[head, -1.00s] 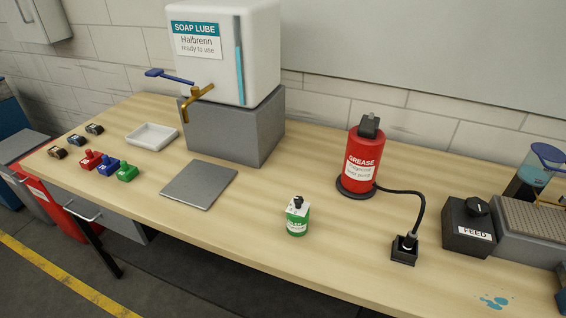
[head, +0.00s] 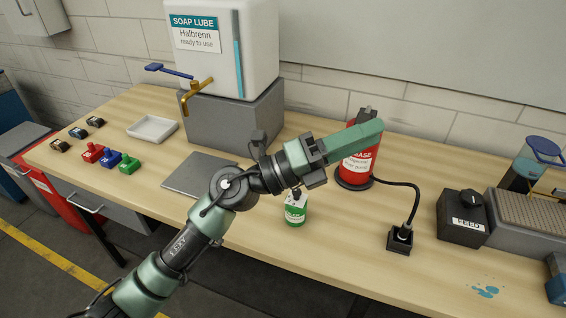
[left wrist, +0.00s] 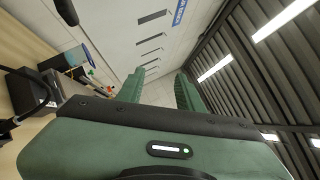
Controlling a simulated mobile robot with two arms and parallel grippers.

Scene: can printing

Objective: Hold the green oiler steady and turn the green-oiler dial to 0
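The green oiler (head: 295,214) stands upright on the bench, right of the grey plate. Its white upper part and black top show just under my left arm, which partly covers them. I cannot make out the dial's reading. My left gripper (head: 379,137) is above and to the right of the oiler, in front of the red grease container, pointing right and touching nothing visible. In the left wrist view its two green fingers (left wrist: 160,78) are apart with nothing between them. My right gripper is not in view.
The red grease container (head: 358,163) stands behind, its cord running to a black socket box (head: 399,240). A feed box (head: 463,218) is at the right. The soap lube tank (head: 222,60) stands at the back. The bench in front of the oiler is clear.

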